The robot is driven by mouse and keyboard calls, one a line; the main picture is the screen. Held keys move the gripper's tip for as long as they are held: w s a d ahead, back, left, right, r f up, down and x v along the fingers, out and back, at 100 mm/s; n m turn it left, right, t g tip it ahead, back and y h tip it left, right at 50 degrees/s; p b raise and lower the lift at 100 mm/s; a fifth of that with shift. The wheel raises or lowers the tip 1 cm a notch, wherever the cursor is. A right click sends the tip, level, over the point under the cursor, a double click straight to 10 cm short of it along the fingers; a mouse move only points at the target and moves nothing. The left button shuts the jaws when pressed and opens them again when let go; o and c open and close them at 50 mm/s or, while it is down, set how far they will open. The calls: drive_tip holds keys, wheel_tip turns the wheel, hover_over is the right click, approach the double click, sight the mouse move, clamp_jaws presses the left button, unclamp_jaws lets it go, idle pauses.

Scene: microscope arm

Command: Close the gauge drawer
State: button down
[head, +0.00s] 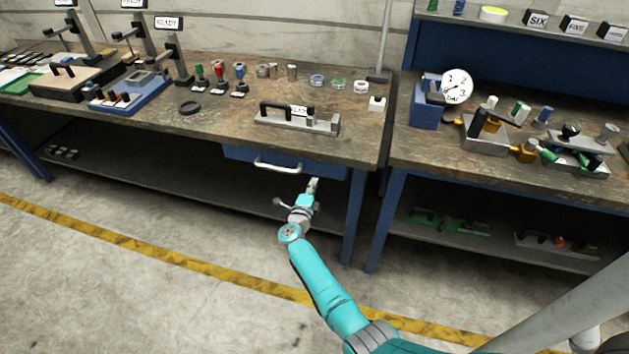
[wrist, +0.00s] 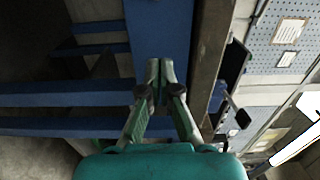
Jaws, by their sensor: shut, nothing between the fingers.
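The gauge drawer (head: 322,171) is a blue drawer with a pale bar handle (head: 278,167), set under the front edge of the left workbench. How far it stands out is hard to tell from here. My gripper (head: 314,184) is just below and in front of the right part of the drawer, right of the handle. In the wrist view my gripper (wrist: 160,66) has its fingers together and empty, with the tips over the blue drawer front (wrist: 158,30). Whether they touch it I cannot tell.
The wooden bench top (head: 220,125) overhangs the drawer; its edge (wrist: 208,60) runs close beside the fingers in the wrist view. A blue bench leg (head: 354,215) stands right of my gripper. A lower shelf (head: 150,175) lies below. The floor in front is clear.

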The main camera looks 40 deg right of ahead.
drive_tip(key=v, duration=0.8)
drive_tip(key=s+a+r+n+t+y, duration=0.1)
drive_tip(key=s+a+n+t+y, duration=0.25)
drive_tip(key=s, duration=0.55)
drive_tip(key=s+a+n+t+y, duration=0.1)
drive_tip(key=s+a+n+y, duration=0.1)
drive_tip(key=s+a+n, duration=0.6)
drive_tip(key=s+a+r+n+t+y, duration=0.1)
drive_tip(key=s+n+t+y, duration=0.2)
drive_tip(key=s, duration=0.8)
drive_tip(key=s+a+r+n+g+y, duration=0.1)
drive_tip(key=s+a+r+n+y, duration=0.1)
drive_tip(key=s, duration=0.5)
drive_tip(key=s+a+r+n+g+y, duration=0.1)
drive_tip(key=s+a+r+n+y, duration=0.1)
drive_tip(key=s+r+n, duration=0.5)
drive_tip(key=s+a+r+n+g+y, duration=0.1)
drive_tip(key=s+a+r+n, duration=0.3)
drive_tip(key=s, duration=0.4)
drive_tip(key=shift+s+a+r+n+y, duration=0.15)
drive_tip(key=shift+s+a+n+y, duration=0.15)
drive_tip(key=shift+n+y, duration=0.3)
